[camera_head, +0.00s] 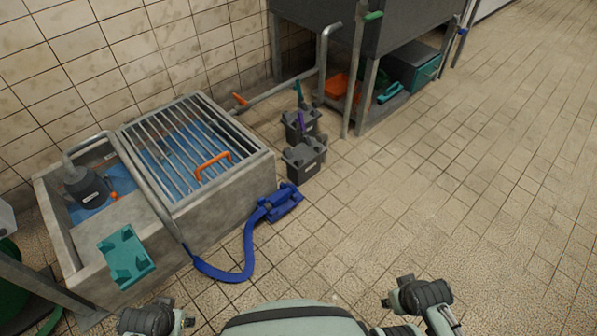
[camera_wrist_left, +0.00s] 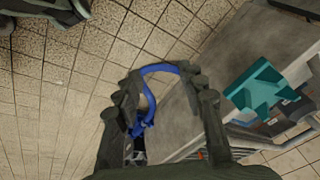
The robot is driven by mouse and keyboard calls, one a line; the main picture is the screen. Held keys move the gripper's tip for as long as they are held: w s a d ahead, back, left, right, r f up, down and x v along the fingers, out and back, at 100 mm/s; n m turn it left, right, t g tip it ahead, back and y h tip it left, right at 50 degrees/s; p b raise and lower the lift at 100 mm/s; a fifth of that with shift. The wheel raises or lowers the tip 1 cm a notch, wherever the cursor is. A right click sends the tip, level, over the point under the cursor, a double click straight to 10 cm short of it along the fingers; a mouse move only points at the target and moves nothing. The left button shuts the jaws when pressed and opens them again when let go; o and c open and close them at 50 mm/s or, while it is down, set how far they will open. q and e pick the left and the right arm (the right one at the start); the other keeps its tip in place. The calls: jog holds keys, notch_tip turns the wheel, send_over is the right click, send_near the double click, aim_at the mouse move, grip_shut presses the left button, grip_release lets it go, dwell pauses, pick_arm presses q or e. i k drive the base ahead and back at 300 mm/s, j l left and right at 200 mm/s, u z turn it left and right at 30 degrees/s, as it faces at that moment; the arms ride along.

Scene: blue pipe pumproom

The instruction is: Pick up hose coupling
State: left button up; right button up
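A blue hose coupling (camera_head: 281,204) lies on the tiled floor at the front right corner of the concrete basin. A blue hose (camera_head: 231,277) curves from it back to a pipe at the basin's front. My left gripper (camera_head: 187,322) is at the bottom edge of the head view, apart from the coupling. In the left wrist view its fingers (camera_wrist_left: 165,98) are spread with nothing between them; the hose and blue coupling (camera_wrist_left: 138,129) show beyond, partly covered by a finger. My right gripper (camera_head: 390,292) is over the floor at the lower right; its finger opening is unclear.
The concrete basin (camera_head: 222,192) has a metal grating with an orange handle. A teal block (camera_head: 125,256) sits on its front edge. Two dark grey containers (camera_head: 304,157) stand right of the basin. Open tiled floor lies to the right.

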aim_at(279, 199)
jog(key=i+l+u, duration=0.1)
jog(key=l+u, duration=0.15)
jog(key=u, duration=0.25)
jog(key=l+u, duration=0.25)
jog(key=u, duration=0.2)
jog(key=l+u, duration=0.35)
jog(key=l, duration=0.8)
